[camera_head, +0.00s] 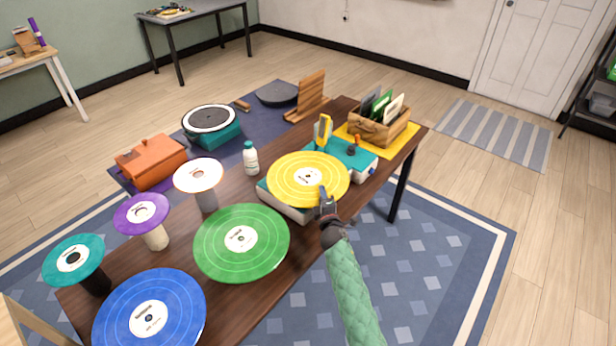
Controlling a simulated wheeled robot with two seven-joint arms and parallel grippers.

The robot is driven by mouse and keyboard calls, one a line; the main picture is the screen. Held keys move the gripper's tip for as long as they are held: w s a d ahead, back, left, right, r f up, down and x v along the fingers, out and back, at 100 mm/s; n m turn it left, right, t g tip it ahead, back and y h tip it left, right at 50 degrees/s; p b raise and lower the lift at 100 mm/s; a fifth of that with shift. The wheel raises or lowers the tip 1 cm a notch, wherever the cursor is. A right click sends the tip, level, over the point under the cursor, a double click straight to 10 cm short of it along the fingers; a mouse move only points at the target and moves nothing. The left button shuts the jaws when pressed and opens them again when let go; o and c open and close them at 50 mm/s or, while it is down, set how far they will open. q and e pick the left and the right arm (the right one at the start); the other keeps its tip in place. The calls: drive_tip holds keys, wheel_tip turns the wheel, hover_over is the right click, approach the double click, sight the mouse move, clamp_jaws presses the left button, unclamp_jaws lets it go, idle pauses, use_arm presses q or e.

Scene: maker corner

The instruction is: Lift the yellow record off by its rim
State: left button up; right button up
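The yellow record (285,180) lies flat over the teal and white record player (290,209), near the right part of the dark wooden table. It has a white centre label and hides most of the player's top. My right gripper (323,194), on the green quilted arm, is at the record's near right rim. A finger shows over the rim there. The lower finger is hidden, so I cannot tell whether the gripper is open or shut on the rim. A yellow upright part (323,130) stands behind the record. My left gripper is not in view.
A green record (262,259), a blue record (180,301) and several small records on stands fill the left of the table. A white bottle (251,160) stands left of the yellow record. A wooden crate (367,130) with sleeves stands behind. Open floor lies right.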

clamp_jaws()
drive_tip(key=shift+r, duration=0.15)
